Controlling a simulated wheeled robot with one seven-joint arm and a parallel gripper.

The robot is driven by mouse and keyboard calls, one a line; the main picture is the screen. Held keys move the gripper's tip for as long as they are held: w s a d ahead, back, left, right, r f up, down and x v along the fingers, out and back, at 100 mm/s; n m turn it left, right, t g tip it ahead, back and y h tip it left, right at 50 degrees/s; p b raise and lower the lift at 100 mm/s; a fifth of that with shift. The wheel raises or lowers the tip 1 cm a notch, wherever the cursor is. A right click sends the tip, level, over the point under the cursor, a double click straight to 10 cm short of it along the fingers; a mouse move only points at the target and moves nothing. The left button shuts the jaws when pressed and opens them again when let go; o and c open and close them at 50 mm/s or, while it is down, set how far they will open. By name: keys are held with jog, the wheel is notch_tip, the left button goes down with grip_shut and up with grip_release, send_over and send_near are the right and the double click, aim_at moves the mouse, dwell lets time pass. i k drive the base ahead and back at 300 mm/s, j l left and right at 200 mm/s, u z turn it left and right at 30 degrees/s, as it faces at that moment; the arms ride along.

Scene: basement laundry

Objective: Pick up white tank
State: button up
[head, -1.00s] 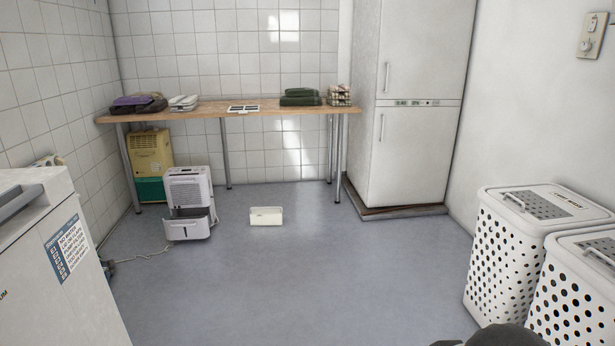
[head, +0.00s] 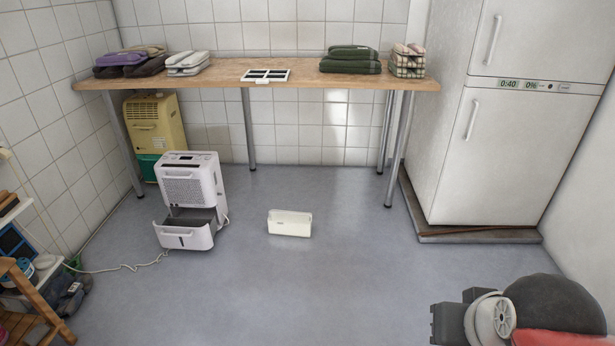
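Part of my arm shows at the bottom right, well short of the tank. The fingers of my gripper cannot be made out.
A wooden table (head: 225,77) with folded cloths and a framed grid stands behind the tank. A yellow and green unit (head: 152,128) is under its left end. A fridge (head: 480,150) stands right. A cord (head: 125,267) lies at left. The floor before the tank is clear.

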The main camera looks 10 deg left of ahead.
aim_at(290, 221)
jog(key=i+l+u, duration=0.1)
jog(key=i+u, duration=0.3)
jog(key=i+l+u, duration=0.15)
jog(key=i+u, duration=0.2)
jog(key=i+l+u, duration=0.25)
jog(key=u, duration=0.15)
jog(key=i+l+u, duration=0.5)
jog(key=l+u, duration=0.3)
jog(key=i+l+u, duration=0.15)
jog(key=l+u, duration=0.2)
jog(key=l, duration=0.2)
jog(key=i+l+u, duration=0.1)
jog(key=l+u, duration=0.7)
jog(key=l, duration=0.2)
